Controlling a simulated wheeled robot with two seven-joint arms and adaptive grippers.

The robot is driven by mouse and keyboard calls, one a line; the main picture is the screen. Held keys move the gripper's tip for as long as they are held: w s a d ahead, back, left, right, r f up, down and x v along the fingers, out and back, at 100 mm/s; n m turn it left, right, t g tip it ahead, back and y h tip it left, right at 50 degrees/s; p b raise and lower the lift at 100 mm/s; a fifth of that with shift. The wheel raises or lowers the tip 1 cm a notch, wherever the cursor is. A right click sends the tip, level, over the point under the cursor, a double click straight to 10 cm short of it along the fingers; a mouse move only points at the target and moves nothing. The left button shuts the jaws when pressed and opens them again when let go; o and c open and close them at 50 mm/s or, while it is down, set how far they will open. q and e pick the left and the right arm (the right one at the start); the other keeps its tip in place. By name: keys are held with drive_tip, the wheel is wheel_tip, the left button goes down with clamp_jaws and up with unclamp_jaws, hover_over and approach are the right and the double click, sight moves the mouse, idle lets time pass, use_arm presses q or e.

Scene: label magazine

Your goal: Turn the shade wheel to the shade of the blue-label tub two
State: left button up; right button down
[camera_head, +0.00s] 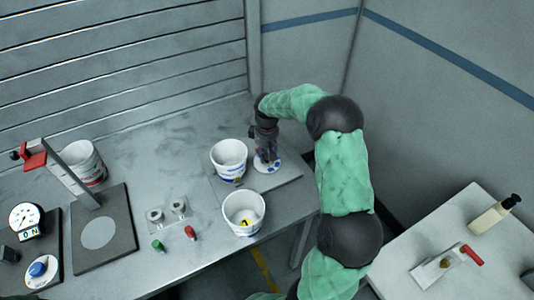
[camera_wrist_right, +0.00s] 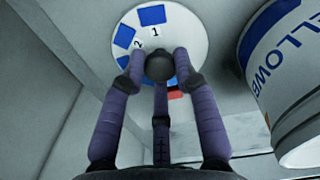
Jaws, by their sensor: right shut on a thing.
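The shade wheel (camera_head: 259,167) is a white disc with blue and red patches on a grey base plate at the back right of the bench. In the right wrist view the wheel (camera_wrist_right: 188,32) shows numbers 1 and 2 beside blue patches. My right gripper (camera_head: 267,158) is over the wheel, its fingers shut around the dark round knob (camera_wrist_right: 160,66). One white tub with blue marks (camera_head: 228,158) stands just left of the wheel; another (camera_head: 243,213) stands in front with something yellow inside. I cannot read which is tub two. My left gripper is out of view.
A red-handled press (camera_head: 93,200), a red-marked tub (camera_head: 84,163), a dial gauge (camera_head: 24,216) and a blue knob (camera_head: 38,269) stand at left. A white side table (camera_head: 455,235) is at right.

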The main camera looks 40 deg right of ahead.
sight(267, 157)
drive_tip(key=shift+m, duration=1.2)
drive_tip(key=c, duration=0.9)
unclamp_jaws()
drive_tip(key=shift+c, duration=0.2)
wheel_tip(267, 157, up, 12)
drive_tip(key=shift+f, duration=0.1)
